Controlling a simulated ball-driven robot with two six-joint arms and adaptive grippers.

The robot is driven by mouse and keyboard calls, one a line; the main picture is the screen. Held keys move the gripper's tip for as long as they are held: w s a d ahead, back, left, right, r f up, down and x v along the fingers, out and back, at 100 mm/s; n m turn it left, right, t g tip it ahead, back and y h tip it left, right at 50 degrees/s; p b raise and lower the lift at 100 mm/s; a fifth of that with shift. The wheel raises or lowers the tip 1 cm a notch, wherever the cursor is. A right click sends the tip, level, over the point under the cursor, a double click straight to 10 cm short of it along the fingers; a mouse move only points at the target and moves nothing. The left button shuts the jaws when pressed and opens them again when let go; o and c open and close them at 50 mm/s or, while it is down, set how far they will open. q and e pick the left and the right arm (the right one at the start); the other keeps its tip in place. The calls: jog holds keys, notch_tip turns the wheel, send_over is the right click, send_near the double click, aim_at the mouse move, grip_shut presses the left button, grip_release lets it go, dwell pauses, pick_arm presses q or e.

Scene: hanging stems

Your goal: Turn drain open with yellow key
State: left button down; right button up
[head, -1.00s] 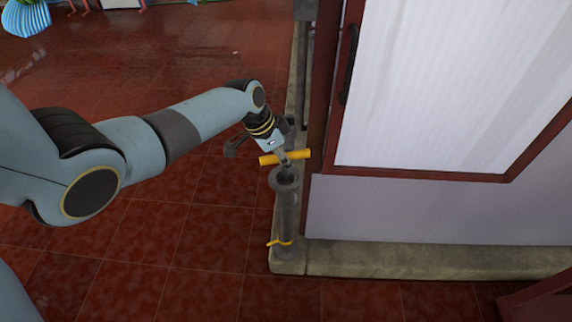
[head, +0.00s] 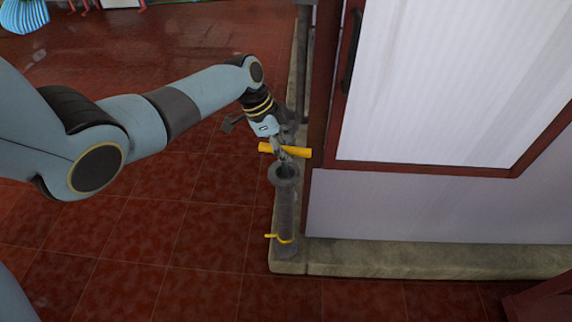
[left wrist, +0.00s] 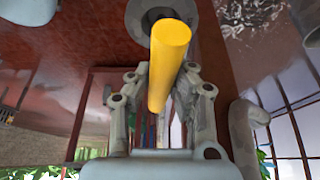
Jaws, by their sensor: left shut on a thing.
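The yellow key (head: 299,153) shows as a yellow bar lying across the top of a grey upright pipe (head: 286,212), the drain, beside the wall. My left gripper (head: 280,150) is shut on the bar from above, near its middle. In the left wrist view the yellow bar (left wrist: 165,65) sits between the finger links, and the pipe's round grey rim (left wrist: 145,14) shows behind it. The key's lower part is hidden, so I cannot tell how deep it sits in the pipe. A small yellow piece (head: 283,240) shows low on the pipe. My right gripper is not in view.
A stone ledge (head: 420,258) runs along the wall base under the pipe. A white panel (head: 450,80) in a red frame stands to the right. Dark red tiled floor (head: 170,235) is clear to the left.

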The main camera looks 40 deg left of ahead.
pick_arm(q)
jog(key=shift+m, duration=0.4)
jog(key=c, duration=0.7)
grip_release()
jog(key=shift+r, duration=0.1)
notch_tip(320, 180, up, 8)
jog(key=p, duration=0.7)
jog(key=shift+r+p, duration=0.2)
jog(key=shift+p, duration=0.1)
